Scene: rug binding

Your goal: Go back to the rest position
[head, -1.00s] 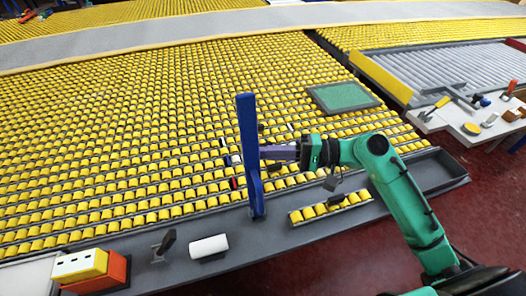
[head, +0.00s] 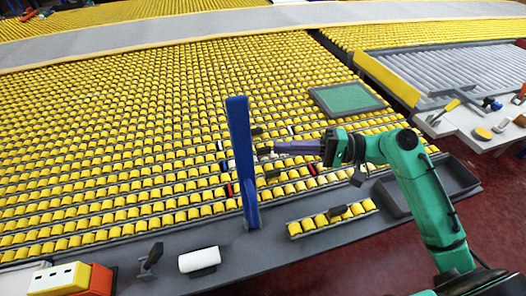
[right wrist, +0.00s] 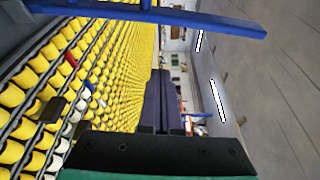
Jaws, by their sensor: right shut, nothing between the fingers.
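My right gripper (head: 276,148) shows in the head view, its green arm coming in from the lower right. Its dark purple fingers are closed together, empty, and point left above the yellow roller bed (head: 130,130). The fingertips are a short way right of the upright blue post (head: 242,160), with a visible gap. In the right wrist view the closed fingers (right wrist: 162,100) show in the middle, and the blue post (right wrist: 200,20) crosses the top. My left gripper is not in view.
A green tray (head: 345,98) lies on the rollers behind my arm. Along the grey front ledge are a white cylinder (head: 199,260), an orange-and-white box (head: 75,280) and a short strip of yellow rollers (head: 332,218). A white side table (head: 470,125) holds tools at right.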

